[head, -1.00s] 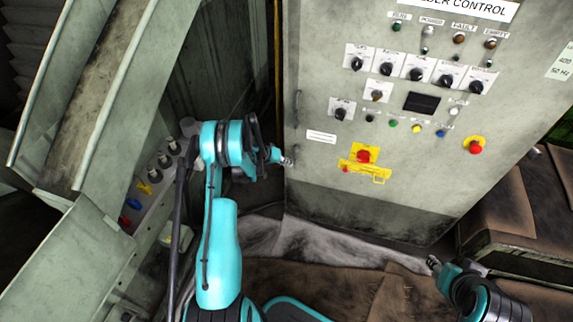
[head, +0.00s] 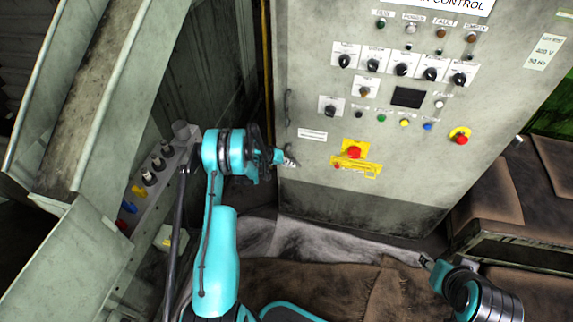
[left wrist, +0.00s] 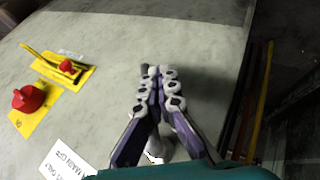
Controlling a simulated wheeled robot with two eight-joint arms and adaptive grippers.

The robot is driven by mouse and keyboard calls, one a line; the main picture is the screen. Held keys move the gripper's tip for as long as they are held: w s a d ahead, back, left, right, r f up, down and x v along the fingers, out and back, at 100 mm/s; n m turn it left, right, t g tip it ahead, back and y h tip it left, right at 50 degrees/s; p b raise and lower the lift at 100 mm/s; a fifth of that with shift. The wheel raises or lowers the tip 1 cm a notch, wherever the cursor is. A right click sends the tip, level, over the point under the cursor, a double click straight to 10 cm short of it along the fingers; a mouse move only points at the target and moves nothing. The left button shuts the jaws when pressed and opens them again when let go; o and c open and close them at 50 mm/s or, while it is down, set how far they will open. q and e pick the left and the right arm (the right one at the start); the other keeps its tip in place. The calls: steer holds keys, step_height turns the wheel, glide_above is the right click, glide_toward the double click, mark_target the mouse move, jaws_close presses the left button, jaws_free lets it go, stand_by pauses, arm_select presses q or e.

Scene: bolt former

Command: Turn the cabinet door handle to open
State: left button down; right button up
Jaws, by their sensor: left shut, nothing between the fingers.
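The control cabinet (head: 400,190) has a grey door with a slim dark handle (head: 288,107) on its left edge in the head view. A lower handle spot on that edge is hidden by my left gripper (head: 288,163). That gripper is shut and empty, its fingertips in front of the cabinet's left edge. In the left wrist view the closed fingers (left wrist: 158,80) lie over the grey door face, with a small dark piece just beside the tips; I cannot tell whether they touch. My right gripper (head: 426,261) is low at the right, apart from the cabinet.
A red knob on a yellow plate (head: 354,152) and a red button (head: 460,138) sit on the cabinet front. A grey chute (head: 75,110) and a lever box (head: 150,185) stand left. Brown padded blocks (head: 520,190) lie right.

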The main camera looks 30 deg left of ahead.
arm_select(q)
steer(key=shift+w+d+r, duration=0.1)
steer(key=shift+d+r, duration=0.05)
steer(key=shift+d, duration=0.25)
steer(key=shift+d+r, duration=0.1)
steer(key=shift+d, duration=0.05)
stand_by(1.3)
